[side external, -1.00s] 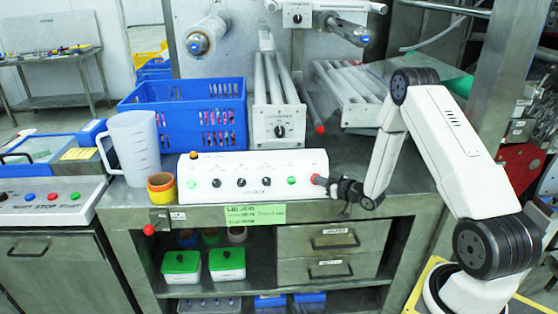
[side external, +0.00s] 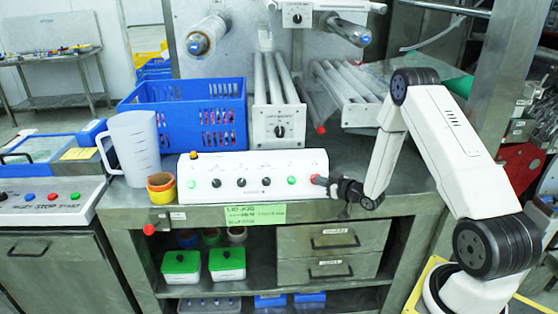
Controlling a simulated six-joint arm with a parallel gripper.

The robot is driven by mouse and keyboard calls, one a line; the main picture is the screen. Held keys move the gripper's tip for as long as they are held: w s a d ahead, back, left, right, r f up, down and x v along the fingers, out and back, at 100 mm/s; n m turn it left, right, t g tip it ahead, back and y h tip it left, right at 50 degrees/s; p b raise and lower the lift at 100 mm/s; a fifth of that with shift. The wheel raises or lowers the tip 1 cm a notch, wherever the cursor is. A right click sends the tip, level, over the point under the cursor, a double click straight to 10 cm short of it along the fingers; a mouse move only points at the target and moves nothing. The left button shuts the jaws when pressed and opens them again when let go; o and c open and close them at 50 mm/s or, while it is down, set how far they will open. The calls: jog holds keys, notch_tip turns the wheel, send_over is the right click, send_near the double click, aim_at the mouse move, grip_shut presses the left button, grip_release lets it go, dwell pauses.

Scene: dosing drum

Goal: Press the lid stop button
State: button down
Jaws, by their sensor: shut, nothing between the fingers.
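My gripper (side external: 324,182) is shut and empty. Its dark fingertips point left at the red button and partly cover it. They look in contact with it or very close, but I cannot tell whether the button is pressed in.
A blue basket (side external: 180,100), a clear jug (side external: 133,148) and tape rolls (side external: 162,188) stand left of and behind the box. A grey console (side external: 45,200) with blue, red and green buttons is at far left. A red knob (side external: 149,230) sits on the bench front.

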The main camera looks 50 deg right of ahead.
jog(key=shift+w+d+f, duration=0.45)
jog(key=shift+d+f, duration=0.05)
dwell(1.4)
jog(key=shift+a+r, duration=0.1)
jog(key=shift+r, duration=0.05)
jog(key=shift+s+a+r, duration=0.4)
jog(key=shift+s, duration=0.05)
dwell(0.7)
jog(key=shift+s+a+r, duration=1.4)
jog(key=shift+s+a, duration=0.05)
jog(key=s+a+r+g, duration=0.1)
jog(key=a+r+g, duration=0.3)
jog(key=a+g, duration=0.45)
jog(key=s+a+r+g, duration=0.1)
jog(key=s+a+g, duration=0.1)
jog(key=s+a, duration=0.4)
jog(key=s+a+r+g+y, duration=0.1)
jog(key=s+a+g, duration=0.2)
jog(key=s+a, duration=0.3)
jog(key=shift+s+a+r, duration=0.4)
jog(key=shift+s, duration=0.15)
